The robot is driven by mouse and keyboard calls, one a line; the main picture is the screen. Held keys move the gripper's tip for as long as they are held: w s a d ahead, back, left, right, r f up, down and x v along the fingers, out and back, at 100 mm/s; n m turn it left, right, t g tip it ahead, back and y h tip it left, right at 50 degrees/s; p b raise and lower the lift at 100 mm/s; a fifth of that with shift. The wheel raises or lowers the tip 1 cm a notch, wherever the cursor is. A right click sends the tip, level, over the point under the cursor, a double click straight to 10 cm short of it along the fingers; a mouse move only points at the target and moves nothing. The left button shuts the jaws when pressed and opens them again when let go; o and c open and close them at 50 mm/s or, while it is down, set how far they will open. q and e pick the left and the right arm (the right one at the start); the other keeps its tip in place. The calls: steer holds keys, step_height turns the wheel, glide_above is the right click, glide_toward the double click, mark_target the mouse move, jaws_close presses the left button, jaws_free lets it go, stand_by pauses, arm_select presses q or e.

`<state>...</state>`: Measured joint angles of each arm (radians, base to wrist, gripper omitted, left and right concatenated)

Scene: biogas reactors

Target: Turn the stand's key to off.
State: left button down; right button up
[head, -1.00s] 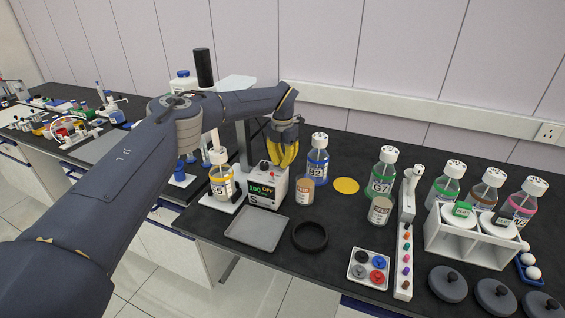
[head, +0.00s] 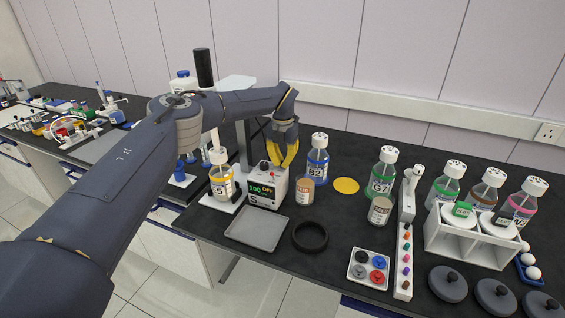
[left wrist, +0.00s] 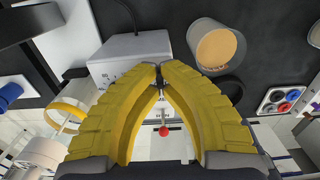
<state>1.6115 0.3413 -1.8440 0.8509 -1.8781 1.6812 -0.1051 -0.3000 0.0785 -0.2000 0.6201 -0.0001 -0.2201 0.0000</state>
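The stand (head: 264,198) is a white box with a post behind it, and its display reads 100 in green and OFF in orange. It also shows in the left wrist view (left wrist: 130,48). A red knob on a short stalk (left wrist: 164,131) shows between my fingers there and as a red spot at the stand's top in the head view. My left gripper (head: 283,166) points down at the stand's right upper edge. Its yellow fingers bow inward and their tips (left wrist: 159,77) meet. I cannot make out a key between them. My right gripper is out of view.
A tan-topped jar (head: 305,191) and blue bottle (head: 317,160) stand close on the right. A grey tray (head: 257,233) and black ring (head: 310,236) lie in front.

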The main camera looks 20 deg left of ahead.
arm_select(q)
steer(key=c, duration=1.6)
jaws_free()
steer(key=shift+o, duration=0.2)
steer(key=shift+r, duration=0.1)
step_height(320, 180, up, 12)
